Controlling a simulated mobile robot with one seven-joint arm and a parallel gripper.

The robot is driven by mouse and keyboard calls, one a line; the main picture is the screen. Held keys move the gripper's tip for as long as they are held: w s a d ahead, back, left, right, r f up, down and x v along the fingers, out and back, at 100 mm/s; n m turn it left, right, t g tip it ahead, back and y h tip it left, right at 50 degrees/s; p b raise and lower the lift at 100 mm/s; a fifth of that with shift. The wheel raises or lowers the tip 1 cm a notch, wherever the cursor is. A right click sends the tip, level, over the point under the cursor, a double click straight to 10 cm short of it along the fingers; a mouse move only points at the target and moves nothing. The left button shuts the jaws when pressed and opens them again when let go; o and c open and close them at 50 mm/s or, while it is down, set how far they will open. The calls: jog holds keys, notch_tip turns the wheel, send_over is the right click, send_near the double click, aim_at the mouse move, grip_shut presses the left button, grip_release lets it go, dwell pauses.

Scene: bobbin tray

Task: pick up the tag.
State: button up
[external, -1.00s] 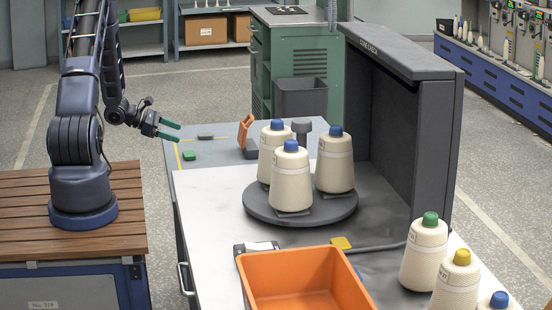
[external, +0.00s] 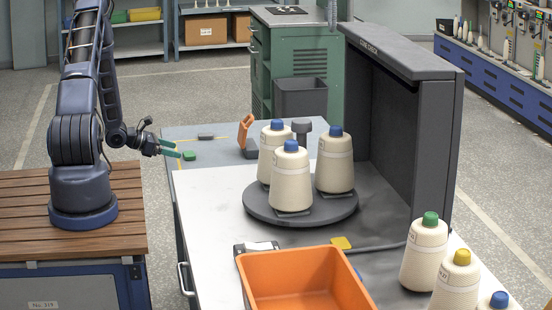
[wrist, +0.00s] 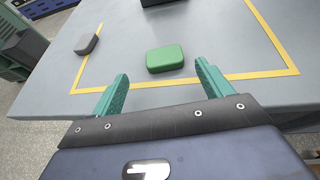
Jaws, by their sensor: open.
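A small green rounded block (external: 189,156), which I take for the tag, lies flat on the grey table top inside a yellow taped outline. It shows whole in the wrist view (wrist: 165,58). My gripper (external: 172,149) is just left of it in the external view, above the table's edge. In the wrist view my gripper (wrist: 161,70) is open, its two green fingers apart, with the block ahead of and roughly between the tips. The fingers are empty; contact with the block does not show.
A dark grey piece (wrist: 87,43) lies on the tape line. An orange upright holder (external: 245,131) stands further right. Several cones with blue caps stand on a round turntable (external: 270,216). An orange bin (external: 290,262) is at the front. The table around the block is clear.

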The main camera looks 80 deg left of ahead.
aim_at(189, 154)
jog(key=x, duration=0.5)
jog(key=shift+d+r, duration=0.1)
jog(key=shift+d, duration=0.2)
jog(key=shift+c, duration=0.5)
jog(key=c, duration=1)
